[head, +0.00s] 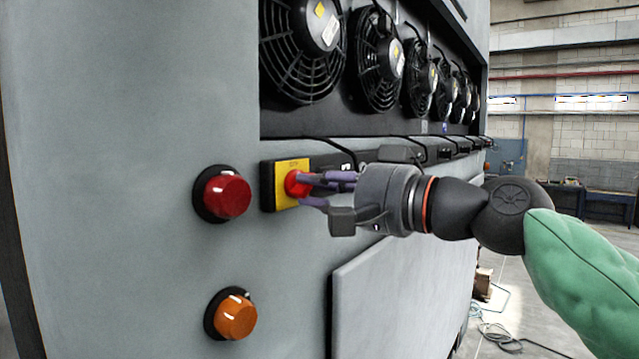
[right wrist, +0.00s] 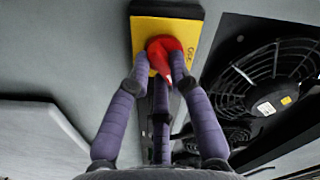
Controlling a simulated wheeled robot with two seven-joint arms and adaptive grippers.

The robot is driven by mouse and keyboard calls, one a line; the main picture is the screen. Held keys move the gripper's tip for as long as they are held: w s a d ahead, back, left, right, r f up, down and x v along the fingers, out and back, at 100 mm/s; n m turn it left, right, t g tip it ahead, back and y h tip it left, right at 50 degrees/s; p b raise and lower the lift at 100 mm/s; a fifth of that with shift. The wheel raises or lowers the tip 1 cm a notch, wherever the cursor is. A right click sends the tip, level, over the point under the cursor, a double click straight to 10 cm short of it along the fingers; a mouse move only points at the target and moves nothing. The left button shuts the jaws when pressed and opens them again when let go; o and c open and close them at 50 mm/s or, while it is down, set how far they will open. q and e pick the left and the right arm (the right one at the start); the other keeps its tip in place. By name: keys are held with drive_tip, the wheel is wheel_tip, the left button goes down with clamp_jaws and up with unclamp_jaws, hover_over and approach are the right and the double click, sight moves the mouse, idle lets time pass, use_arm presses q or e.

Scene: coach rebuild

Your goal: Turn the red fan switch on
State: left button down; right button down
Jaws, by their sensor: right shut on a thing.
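The red fan switch (head: 296,184) is a red knob on a yellow plate (head: 285,203), set on a dark box on the grey coach side. My right gripper (head: 308,187) comes in from the right, and its purple fingers are shut on the red switch. In the right wrist view the red switch (right wrist: 164,50) sits between the fingertips of my right gripper (right wrist: 163,66), in front of the yellow plate (right wrist: 152,30). The fingers hide part of the knob, and I cannot tell its turn angle. My left gripper is not in view.
A red round lamp (head: 226,195) and an orange lamp (head: 235,315) stick out from the panel left of and below the switch. Several black fans (head: 379,62) sit in the recess above. A pale flap (head: 395,290) stands out below my right gripper.

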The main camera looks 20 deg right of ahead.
drive_tip(key=m+p, duration=0.1)
drive_tip(key=m, duration=0.2)
drive_tip(key=shift+r+m, duration=0.1)
drive_tip(key=shift+m, duration=0.2)
drive_tip(key=shift+a+m+p, duration=0.1)
drive_tip(key=shift+m+p, duration=0.8)
drive_tip(key=shift+m, duration=0.9)
drive_tip(key=c, duration=1.1)
unclamp_jaws()
drive_tip(key=shift+s, duration=0.1)
drive_tip(key=v, duration=1.2)
